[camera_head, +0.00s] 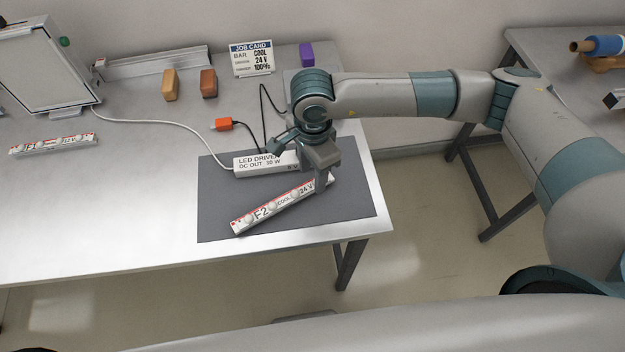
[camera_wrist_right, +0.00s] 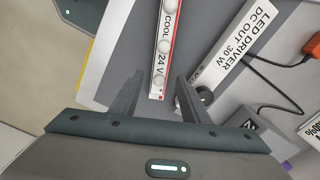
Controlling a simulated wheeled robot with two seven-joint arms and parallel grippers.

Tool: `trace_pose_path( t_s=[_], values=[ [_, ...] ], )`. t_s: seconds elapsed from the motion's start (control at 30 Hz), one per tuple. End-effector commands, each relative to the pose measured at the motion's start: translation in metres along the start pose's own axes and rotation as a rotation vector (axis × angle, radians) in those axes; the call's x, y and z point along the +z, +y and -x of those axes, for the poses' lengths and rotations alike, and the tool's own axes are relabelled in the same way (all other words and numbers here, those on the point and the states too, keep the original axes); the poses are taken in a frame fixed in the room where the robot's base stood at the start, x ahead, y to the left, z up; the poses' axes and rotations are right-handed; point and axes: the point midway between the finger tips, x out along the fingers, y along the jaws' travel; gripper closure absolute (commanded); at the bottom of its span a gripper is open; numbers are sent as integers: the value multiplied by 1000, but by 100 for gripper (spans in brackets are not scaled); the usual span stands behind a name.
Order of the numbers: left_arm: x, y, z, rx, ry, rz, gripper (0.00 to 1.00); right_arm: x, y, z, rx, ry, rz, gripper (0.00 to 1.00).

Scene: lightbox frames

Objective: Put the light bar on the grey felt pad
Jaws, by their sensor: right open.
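The light bar F2 (camera_head: 268,212), white with a red edge and marked COOL 24 V, appears to lie slantwise on the grey felt pad (camera_head: 350,203). Its lower left end is near the pad's front edge. My right gripper (camera_head: 322,186) is over the bar's right end. In the right wrist view the bar (camera_wrist_right: 167,40) reaches between the open fingers (camera_wrist_right: 158,84), with space beside it. A second light bar (camera_head: 53,145), marked F1, lies at the far left of the table. My left gripper is not in view.
The white LED driver (camera_head: 255,163) lies on the pad behind the bar, with cables. An orange connector (camera_head: 223,124), brown and tan blocks (camera_head: 208,84), a job card (camera_head: 252,59) and a purple block (camera_head: 306,54) stand farther back. The table's front left is clear.

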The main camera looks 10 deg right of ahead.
Motion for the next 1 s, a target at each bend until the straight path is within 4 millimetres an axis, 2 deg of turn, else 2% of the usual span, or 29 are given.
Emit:
trace_pose_path(
  t_s=[0.03, 0.2, 0.4, 0.5, 0.7, 1.0],
  values=[
    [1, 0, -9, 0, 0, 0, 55, 0, -1, 6, -5, 1, 1, 58],
    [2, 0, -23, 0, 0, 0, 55, 0, -1, 38, -6, 2, 1, 58],
    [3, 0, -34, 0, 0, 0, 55, 0, -1, 68, -3, 0, 0, 58],
    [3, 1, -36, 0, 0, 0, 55, 0, 0, 77, -1, 1, 0, 58],
    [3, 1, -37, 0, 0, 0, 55, 0, 0, 84, -1, 1, 1, 58],
    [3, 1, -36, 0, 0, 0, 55, 0, 0, 84, 0, 1, 1, 58]
  ],
)
